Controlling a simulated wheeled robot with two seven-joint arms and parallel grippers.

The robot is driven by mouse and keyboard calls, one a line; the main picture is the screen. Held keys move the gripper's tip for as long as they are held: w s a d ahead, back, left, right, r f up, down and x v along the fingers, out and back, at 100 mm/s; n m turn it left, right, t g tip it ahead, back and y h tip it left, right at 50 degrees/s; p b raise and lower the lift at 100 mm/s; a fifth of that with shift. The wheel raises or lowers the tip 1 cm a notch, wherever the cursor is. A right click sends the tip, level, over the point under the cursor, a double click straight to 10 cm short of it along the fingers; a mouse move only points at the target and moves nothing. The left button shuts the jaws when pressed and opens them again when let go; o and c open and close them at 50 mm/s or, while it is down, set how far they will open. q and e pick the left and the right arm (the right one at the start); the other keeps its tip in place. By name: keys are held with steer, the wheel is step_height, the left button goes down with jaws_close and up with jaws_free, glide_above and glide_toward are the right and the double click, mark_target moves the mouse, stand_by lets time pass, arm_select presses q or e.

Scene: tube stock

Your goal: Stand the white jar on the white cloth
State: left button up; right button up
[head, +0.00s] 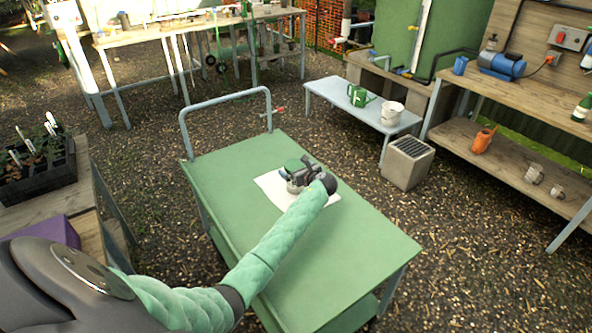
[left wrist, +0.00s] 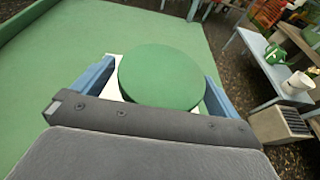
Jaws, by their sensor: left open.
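The jar shows mainly as its round green lid (head: 293,164), which also fills the middle of the left wrist view (left wrist: 161,76). It is on the white cloth (head: 271,184) on the green cart top, and looks upright. Its body is mostly hidden by the lid and gripper. My left gripper (head: 298,176) is at the jar, over the cloth. In the left wrist view, its blue fingers (left wrist: 158,85) are open on either side of the lid. Whether they touch the jar cannot be told. My right gripper is not in view.
The green cart top (head: 225,185) is otherwise clear, with a grey push handle (head: 226,95) at its far end. A low grey bench (head: 340,97) holds a green watering can (head: 359,96) and white bucket (head: 391,113). A dark plant tray (head: 38,168) is at left.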

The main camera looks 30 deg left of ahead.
arm_select(q)
steer(key=shift+r, duration=0.4)
steer(key=shift+s+d+r+b, duration=0.1)
steer(key=shift+d+r+b, duration=0.1)
steer(key=shift+d+b, duration=0.2)
steer(key=b+v, duration=0.1)
steer(key=v, duration=1)
steer(key=shift+r+b, duration=0.25)
steer(key=shift+b, duration=0.05)
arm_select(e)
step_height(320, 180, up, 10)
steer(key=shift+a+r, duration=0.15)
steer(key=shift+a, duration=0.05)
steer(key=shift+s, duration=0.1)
